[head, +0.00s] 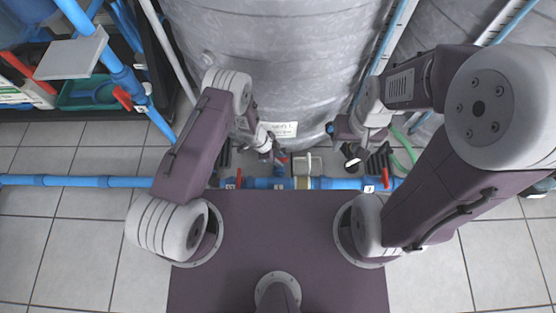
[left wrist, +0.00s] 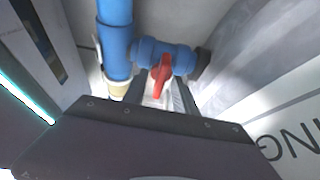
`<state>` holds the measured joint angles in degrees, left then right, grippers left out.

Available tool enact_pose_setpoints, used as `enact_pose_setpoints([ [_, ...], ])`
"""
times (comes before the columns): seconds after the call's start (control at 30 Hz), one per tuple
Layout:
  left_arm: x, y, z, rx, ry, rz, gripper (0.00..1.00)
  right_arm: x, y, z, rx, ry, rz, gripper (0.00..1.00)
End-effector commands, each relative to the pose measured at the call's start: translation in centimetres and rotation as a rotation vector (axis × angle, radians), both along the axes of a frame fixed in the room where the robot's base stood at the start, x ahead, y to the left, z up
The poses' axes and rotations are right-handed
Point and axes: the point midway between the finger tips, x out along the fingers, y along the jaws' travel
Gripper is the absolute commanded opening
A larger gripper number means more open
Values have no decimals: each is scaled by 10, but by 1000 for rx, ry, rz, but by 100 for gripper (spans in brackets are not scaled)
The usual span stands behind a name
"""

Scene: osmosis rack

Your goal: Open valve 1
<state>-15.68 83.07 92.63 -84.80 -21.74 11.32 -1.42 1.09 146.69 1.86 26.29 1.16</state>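A valve with a red handle (left wrist: 161,75) sits on a blue pipe fitting (left wrist: 176,55) in the left wrist view. The handle points down toward my left gripper (left wrist: 160,92), whose two grey fingers stand apart on either side of its lower end. Whether they touch it I cannot tell. In the head view my left gripper (head: 268,154) is small, in front of the grey tank, close to a red and blue valve (head: 281,162). No valve number is readable. My right gripper (head: 352,160) hangs near the tank's right side; its fingers are too small to read.
A blue pipe (head: 70,181) runs across the floor, with red handles at the left (head: 238,178) and right (head: 385,178). A large grey tank (head: 270,60) stands ahead. A dark rack with a green bin (head: 88,95) is at upper left. Tiled floor (head: 60,240) is free at left.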

Motion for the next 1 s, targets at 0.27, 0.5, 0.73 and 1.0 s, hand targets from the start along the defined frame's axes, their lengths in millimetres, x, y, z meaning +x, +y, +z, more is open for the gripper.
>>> enact_pose_setpoints([
  [0.27,0,-1,-1,0,-1,0,28,0,0,0,0,0,0,36],
  [0.5,0,-1,0,0,0,0,0,0,0,0,0,0,0,36],
  [0.73,0,-1,1,1,0,29,0,0,0,4,0,0,0,36],
  [1.0,-2,-1,4,2,3,186,0,0,0,22,0,0,0,36],
])
